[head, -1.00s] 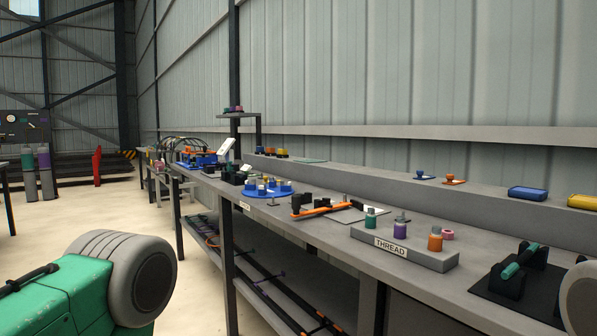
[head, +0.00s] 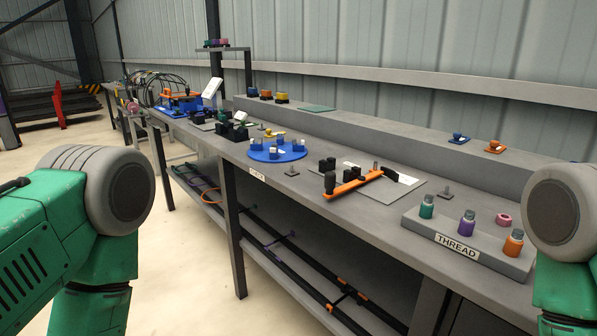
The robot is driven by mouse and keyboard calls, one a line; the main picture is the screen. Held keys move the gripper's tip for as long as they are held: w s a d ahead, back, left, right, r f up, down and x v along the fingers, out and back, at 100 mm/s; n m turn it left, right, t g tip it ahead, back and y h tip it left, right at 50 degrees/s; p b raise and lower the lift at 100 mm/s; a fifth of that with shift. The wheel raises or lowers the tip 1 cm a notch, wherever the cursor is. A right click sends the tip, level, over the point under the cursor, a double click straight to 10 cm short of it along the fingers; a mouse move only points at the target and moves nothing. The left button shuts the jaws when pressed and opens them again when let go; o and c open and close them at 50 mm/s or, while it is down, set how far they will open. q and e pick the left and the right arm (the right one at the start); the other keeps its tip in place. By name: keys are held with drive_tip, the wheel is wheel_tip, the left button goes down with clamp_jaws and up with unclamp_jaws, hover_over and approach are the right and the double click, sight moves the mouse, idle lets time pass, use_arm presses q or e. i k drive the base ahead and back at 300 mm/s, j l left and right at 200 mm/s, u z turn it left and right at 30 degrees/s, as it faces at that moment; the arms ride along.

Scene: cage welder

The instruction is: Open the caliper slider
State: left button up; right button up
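An orange bar with black upright blocks (head: 352,184), which looks like the caliper, lies on the workbench (head: 330,228) near the middle of the head view. Black blocks stand near its left end and at its far side. Whether its slider is open or shut is too small to tell. Only upper parts of my two green arms show, at the left and right edges. Neither gripper is in view, and nothing is seen touching the caliper.
Left of the caliper is a blue round plate with pegs (head: 278,151). To its right is the grey THREAD block (head: 467,243) with coloured bottles. A lower shelf (head: 290,263) holds dark rods. Open floor (head: 190,262) lies in front of the bench.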

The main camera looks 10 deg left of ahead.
sight(222, 117)
drive_tip(key=i+j, duration=0.2)
drive_tip(key=j, duration=0.15)
drive_tip(key=i+j+z, duration=0.1)
drive_tip(key=i+j, duration=0.15)
drive_tip(key=j, duration=0.15)
drive_tip(key=i+j, duration=0.2)
drive_tip(key=j, duration=0.15)
drive_tip(key=i+j, duration=0.2)
drive_tip(key=j, duration=0.2)
drive_tip(key=i+j+z, duration=0.1)
drive_tip(key=j, duration=0.25)
drive_tip(key=i+j, duration=0.3)
drive_tip(key=j+z, duration=0.05)
drive_tip(key=j, duration=0.05)
